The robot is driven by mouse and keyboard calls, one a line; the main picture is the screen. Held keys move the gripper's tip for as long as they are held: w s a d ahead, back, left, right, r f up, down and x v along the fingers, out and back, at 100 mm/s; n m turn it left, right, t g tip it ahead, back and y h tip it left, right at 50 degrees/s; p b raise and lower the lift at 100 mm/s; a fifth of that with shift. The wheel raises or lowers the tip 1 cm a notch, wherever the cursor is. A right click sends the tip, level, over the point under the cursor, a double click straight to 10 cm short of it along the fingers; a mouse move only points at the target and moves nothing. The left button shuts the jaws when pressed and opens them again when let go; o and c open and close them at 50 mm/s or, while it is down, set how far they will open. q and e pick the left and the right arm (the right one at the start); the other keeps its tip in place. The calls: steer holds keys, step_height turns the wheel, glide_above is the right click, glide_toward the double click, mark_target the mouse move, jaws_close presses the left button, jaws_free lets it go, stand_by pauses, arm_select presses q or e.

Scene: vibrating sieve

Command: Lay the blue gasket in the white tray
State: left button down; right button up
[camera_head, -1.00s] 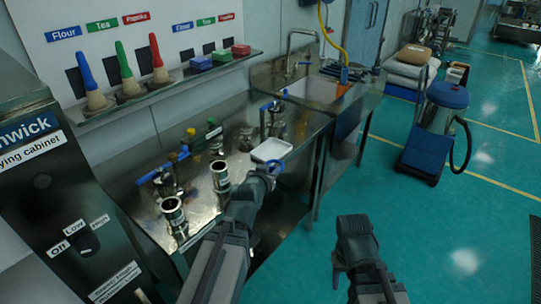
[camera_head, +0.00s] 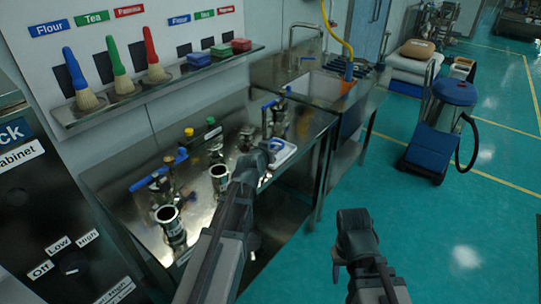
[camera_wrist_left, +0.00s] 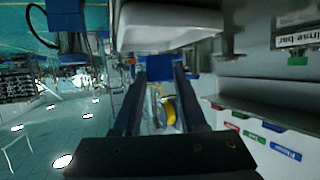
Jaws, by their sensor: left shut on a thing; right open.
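My left gripper (camera_head: 268,148) is shut on the blue gasket (camera_head: 277,143) and holds it at the white tray (camera_head: 287,155) on the steel bench. In the head view the gasket overlaps the tray, and the gripper hides the tray's left part. I cannot tell whether the gasket touches the tray. In the left wrist view, a blue patch of the gasket (camera_wrist_left: 159,67) shows between the fingertips, and the white tray (camera_wrist_left: 165,27) is close by at the top. My right gripper (camera_head: 352,222) is open and empty over the floor, away from the bench.
Steel fittings (camera_head: 168,220) and valves with blue handles stand on the bench left of the tray. A sink (camera_head: 318,87) lies behind it. A shelf (camera_head: 160,95) with brushes is on the wall. The green floor to the right is clear up to a blue vacuum cleaner (camera_head: 440,130).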

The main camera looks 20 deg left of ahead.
arm_select(q)
step_height(320, 180, down, 4)
steer(key=b, duration=0.3)
steer(key=shift+r, duration=0.3)
steer(key=c, duration=0.9)
jaws_free()
steer(key=shift+f, duration=0.2)
steer(key=o, duration=0.4)
steer(key=shift+o, duration=0.2)
steer(key=shift+r, duration=0.1)
